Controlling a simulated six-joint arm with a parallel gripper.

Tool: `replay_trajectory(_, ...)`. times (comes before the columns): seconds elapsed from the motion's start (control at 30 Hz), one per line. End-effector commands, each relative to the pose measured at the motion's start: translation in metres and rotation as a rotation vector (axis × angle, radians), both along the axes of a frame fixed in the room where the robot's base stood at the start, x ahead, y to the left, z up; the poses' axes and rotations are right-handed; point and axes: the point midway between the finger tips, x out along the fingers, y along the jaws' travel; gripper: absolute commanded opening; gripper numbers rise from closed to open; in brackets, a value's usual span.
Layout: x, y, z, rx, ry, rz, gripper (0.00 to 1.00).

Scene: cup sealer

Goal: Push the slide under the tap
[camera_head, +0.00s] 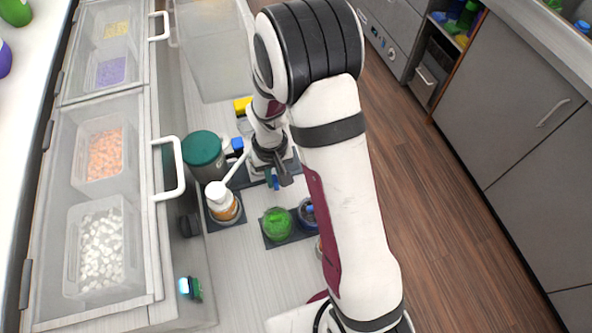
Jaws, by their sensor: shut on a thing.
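My gripper (277,178) points down at the middle of the counter, behind my forearm, with its dark fingers close together. A small blue part (276,185) shows right at the fingertips, and my gripper is shut on it. I cannot tell whether this part belongs to the slide. The slide and the tap cannot be made out clearly; my arm and gripper hide much of that area. A blue block (238,145) and a yellow block (242,105) show just left of my wrist.
A teal-lidded canister (203,150) and a white pump bottle (221,200) stand left of my gripper. A green-topped cup (278,223) and a blue jar (308,212) stand in front. Clear-lidded bins with white handles (170,168) line the left. The near counter is mostly clear.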

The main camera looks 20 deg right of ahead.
Motion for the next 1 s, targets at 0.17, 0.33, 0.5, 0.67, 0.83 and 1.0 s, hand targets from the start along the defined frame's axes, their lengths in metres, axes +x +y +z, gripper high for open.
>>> replay_trajectory(0.17, 0.001, 0.024, 0.0, 0.0, -0.005, 0.002, 0.0)
replay_trajectory(0.33, 0.001, 0.028, 0.0, 0.001, -0.005, 0.001, 0.0)
replay_trajectory(0.5, 0.001, 0.029, 0.0, 0.003, -0.005, 0.001, 0.0)
replay_trajectory(0.67, 0.001, 0.029, 0.0, 0.002, -0.004, 0.001, 0.46)
replay_trajectory(0.83, 0.0, 0.028, 0.0, 0.001, -0.003, 0.0, 0.46)
replay_trajectory(1.0, 0.001, 0.027, 0.006, 0.001, -0.005, 0.0, 0.46)
